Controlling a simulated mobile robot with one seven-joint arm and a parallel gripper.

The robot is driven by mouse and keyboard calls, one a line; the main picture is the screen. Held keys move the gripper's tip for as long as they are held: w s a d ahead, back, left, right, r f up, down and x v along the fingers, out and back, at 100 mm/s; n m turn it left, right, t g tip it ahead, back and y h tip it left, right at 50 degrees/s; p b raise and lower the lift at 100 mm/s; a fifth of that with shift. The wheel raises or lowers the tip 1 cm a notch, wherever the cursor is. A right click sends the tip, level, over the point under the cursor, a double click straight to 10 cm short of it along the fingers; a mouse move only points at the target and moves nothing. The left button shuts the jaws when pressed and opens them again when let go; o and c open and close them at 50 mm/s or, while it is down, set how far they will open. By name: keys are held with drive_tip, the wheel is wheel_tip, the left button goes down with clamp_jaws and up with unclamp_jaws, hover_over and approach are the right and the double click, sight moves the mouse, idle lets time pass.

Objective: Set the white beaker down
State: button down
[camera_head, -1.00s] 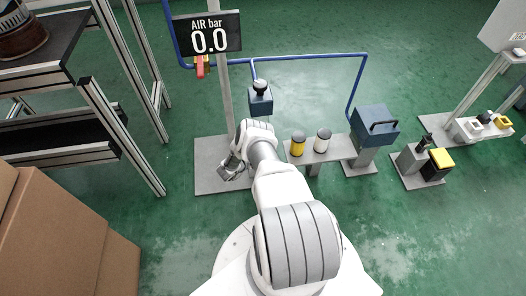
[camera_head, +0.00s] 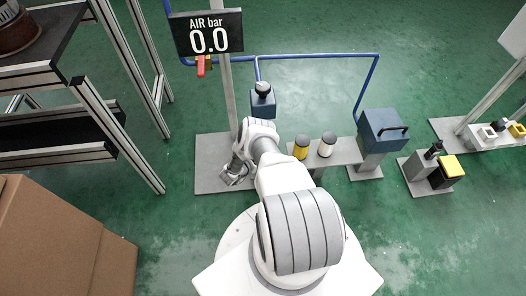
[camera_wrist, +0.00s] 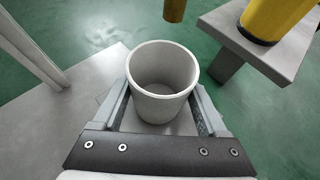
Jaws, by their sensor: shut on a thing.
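The white beaker (camera_wrist: 163,85) is upright and open at the top in the wrist view, and its inside looks empty. My gripper (camera_wrist: 162,100) is shut on it, with one finger on each side. In the head view my gripper (camera_head: 236,173) is low over the grey floor plate (camera_head: 212,150). The beaker cannot be made out there, hidden by the gripper and arm. I cannot tell whether the beaker's bottom touches the plate.
A post with an air display (camera_head: 207,32) reading 0.0 rises from the plate. A bench to the right holds a yellow canister (camera_head: 301,146) and a white canister (camera_head: 327,144). A brass-coloured cylinder (camera_wrist: 175,9) hangs close beyond the beaker. A cardboard box (camera_head: 65,240) stands at left.

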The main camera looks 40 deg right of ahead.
drive_tip(key=shift+a+f, duration=0.1)
idle(0.3)
unclamp_jaws()
drive_tip(key=shift+s+f, duration=0.1)
drive_tip(key=shift+s, duration=0.05)
